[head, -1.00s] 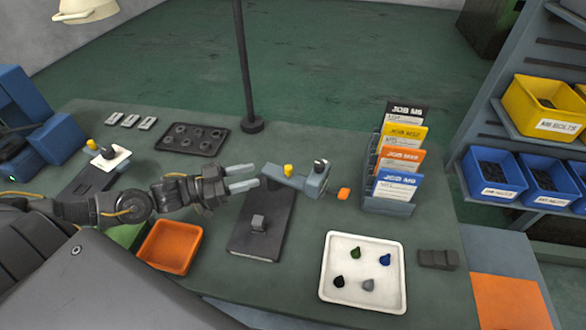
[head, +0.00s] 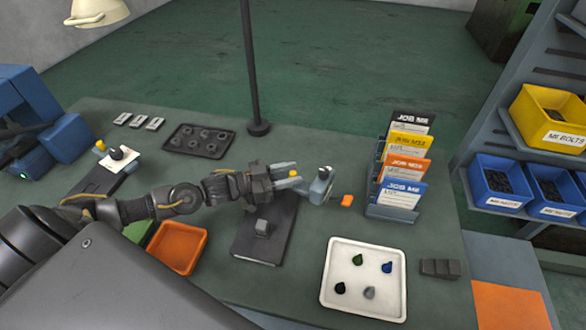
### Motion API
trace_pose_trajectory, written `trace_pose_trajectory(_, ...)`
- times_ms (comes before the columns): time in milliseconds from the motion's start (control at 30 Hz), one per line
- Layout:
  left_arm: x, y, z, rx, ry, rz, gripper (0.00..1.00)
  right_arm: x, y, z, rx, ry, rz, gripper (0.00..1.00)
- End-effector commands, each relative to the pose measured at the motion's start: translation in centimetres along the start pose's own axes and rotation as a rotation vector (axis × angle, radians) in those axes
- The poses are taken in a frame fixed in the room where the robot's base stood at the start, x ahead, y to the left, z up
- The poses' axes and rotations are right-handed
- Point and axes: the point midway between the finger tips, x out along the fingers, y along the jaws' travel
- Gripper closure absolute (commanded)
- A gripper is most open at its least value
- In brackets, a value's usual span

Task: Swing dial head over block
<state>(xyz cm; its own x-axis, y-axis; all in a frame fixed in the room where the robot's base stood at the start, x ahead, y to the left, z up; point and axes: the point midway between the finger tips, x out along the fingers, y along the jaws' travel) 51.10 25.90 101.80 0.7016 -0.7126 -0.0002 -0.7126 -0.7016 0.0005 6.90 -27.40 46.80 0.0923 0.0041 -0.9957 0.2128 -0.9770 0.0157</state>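The dial stand has a dark base plate (head: 270,252) with a small grey block (head: 262,227) standing on it. Its grey-blue dial head (head: 320,188) sits past the plate's far right corner, to the right of the block and not over it. A yellow knob (head: 293,173) shows on the arm of the head. My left gripper (head: 289,177) reaches in from the left, its two fingers apart, with the yellow knob between them. Contact with the knob cannot be made out. The gripper hides most of the swing arm. My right gripper is not in view.
An orange tab (head: 346,200) lies right of the head, near the job card rack (head: 393,212). A white tray (head: 363,305), an orange tray (head: 178,247) and a dark parts tray (head: 198,138) stand around. A thin post (head: 251,70) rises behind.

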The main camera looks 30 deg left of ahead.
Motion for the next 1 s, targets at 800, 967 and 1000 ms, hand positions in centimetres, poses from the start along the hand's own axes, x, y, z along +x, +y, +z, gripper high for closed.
trace_pose_trajectory(800,1.20,0.01,0.01,0.001,0.000,0.000,1.00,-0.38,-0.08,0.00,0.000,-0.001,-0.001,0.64)
trace_pose_trajectory(967,1.19,0.00,0.01,0.001,0.000,0.001,1.00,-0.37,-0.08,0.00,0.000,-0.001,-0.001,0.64)
trace_pose_trajectory(1000,1.19,0.00,0.02,0.001,0.000,0.002,1.00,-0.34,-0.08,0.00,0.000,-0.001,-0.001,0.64)
